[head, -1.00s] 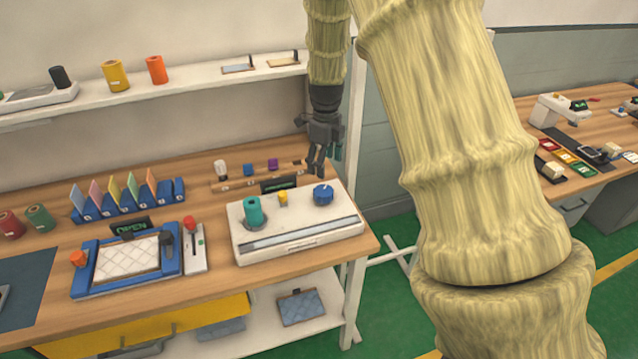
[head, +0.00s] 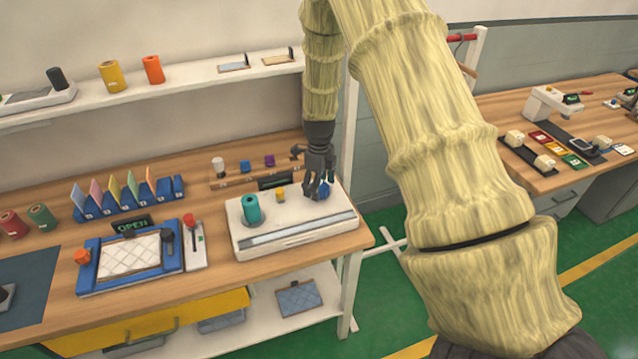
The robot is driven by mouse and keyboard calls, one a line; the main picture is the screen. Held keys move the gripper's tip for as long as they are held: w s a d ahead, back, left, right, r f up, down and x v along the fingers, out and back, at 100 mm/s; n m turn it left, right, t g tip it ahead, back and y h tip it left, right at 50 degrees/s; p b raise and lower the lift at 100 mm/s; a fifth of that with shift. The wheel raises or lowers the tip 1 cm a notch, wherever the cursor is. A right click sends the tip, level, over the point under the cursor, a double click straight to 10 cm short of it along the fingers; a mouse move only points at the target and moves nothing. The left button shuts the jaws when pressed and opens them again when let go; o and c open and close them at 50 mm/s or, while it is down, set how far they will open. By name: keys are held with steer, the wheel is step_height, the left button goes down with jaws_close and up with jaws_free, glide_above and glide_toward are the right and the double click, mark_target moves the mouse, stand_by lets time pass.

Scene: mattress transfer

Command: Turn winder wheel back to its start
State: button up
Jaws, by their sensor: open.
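The white winder box (head: 300,240) stands at the right end of the wooden bench. A teal spool (head: 252,209) stands upright on its left side, and a small yellow knob (head: 280,194) sits behind the middle. The blue winder wheel (head: 325,190) is on the right of its top, now partly hidden by my gripper. My gripper (head: 320,194) points down with its fingers apart, over and around the wheel. I cannot tell whether the fingers touch it.
A blue frame with a quilted pad (head: 128,257) and a red-knobbed lever unit (head: 194,246) stand left of the box. A small dark display (head: 275,182) and a wooden rack (head: 245,177) are behind it. The white shelf (head: 200,78) runs above.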

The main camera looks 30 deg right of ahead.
steer(key=shift+c, duration=0.3)
steer(key=c, duration=1)
steer(key=shift+o, duration=0.2)
